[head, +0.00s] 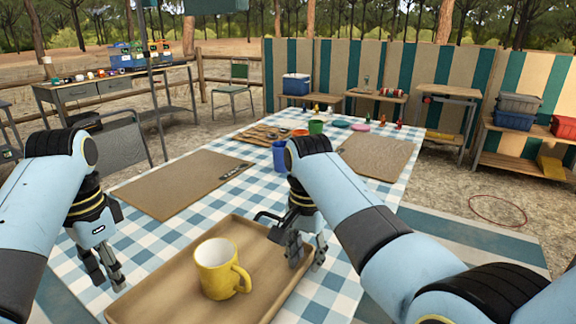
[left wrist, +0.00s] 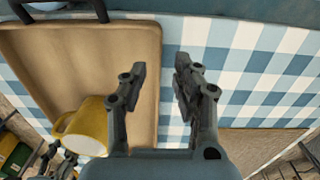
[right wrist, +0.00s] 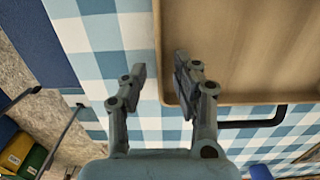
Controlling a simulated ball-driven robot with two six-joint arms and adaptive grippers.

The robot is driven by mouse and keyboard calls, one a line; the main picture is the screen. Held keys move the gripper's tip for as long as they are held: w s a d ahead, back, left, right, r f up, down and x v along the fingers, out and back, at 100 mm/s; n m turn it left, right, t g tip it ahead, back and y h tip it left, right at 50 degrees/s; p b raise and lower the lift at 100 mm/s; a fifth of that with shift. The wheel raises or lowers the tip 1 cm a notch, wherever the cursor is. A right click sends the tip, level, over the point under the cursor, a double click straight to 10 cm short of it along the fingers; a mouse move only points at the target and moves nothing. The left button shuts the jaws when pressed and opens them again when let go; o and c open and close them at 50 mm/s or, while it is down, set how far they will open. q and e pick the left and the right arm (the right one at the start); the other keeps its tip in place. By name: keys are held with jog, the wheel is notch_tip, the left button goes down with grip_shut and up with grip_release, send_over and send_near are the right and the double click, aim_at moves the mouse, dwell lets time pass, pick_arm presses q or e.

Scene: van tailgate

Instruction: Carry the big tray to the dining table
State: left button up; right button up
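The big brown tray (head: 158,292) lies flat on a table with a blue and white checked cloth (head: 222,184). A yellow mug (head: 217,268) stands on the tray; it also shows in the left wrist view (left wrist: 84,130). My left gripper (head: 107,282) is open and empty beside the tray's left side. My right gripper (head: 306,262) is open at the tray's right side. In the left wrist view the tray rim (left wrist: 158,70) runs between the open fingers. In the right wrist view the rim (right wrist: 160,50) does too. A dark handle (right wrist: 252,119) shows at one tray end.
Woven mats (head: 180,185) (head: 376,156), a blue cup (head: 279,156), a green cup (head: 316,127) and a wooden board (head: 262,134) are further along the table. A metal desk (head: 105,88) stands back left; shelves with bins (head: 514,118) stand right.

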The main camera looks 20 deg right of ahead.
pick_arm(q)
notch_tip(320, 180, up, 2)
jog(key=shift+w+r, duration=0.1)
jog(key=shift+r, duration=0.2)
pick_arm(e)
jog(key=shift+r, duration=0.35)
notch_tip(320, 180, up, 7)
jog(key=shift+w+f, duration=0.1)
